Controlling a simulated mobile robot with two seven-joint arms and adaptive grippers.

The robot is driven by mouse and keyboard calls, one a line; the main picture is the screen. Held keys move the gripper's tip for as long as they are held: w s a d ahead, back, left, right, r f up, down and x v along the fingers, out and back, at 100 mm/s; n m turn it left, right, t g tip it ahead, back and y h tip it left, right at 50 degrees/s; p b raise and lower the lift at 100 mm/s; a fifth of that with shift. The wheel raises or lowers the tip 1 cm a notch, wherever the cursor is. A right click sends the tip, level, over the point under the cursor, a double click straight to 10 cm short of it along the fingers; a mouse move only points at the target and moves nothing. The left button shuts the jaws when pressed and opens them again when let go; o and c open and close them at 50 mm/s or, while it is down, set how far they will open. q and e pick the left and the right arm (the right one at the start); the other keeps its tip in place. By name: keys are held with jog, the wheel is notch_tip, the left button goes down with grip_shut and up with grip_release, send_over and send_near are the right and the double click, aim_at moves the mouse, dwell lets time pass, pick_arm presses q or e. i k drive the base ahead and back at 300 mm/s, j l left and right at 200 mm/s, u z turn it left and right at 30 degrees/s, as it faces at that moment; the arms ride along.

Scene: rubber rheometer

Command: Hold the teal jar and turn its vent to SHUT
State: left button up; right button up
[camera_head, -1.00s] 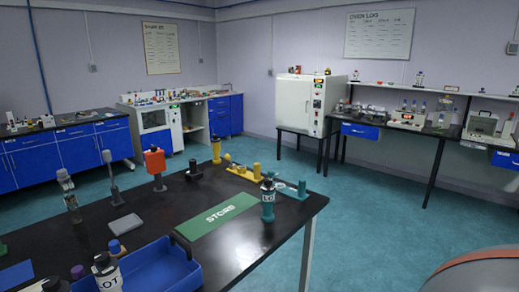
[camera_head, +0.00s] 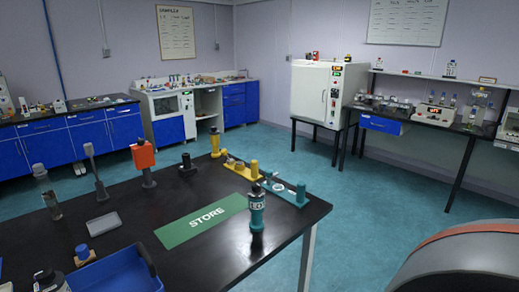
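A teal jar (camera_head: 257,210) with a dark top and a white label stands upright near the right end of the black table (camera_head: 290,240). It is just right of the green mat marked STORE (camera_head: 205,224). The vent's setting is too small to read. Neither of my grippers shows in the head view.
Behind the jar are a teal fixture (camera_head: 287,192) and a yellow fixture (camera_head: 240,169) with posts.

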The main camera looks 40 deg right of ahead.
aim_at(256, 187)
jog(key=l+u, duration=0.1)
jog(key=l, duration=1.85)
jog(key=i, duration=0.1)
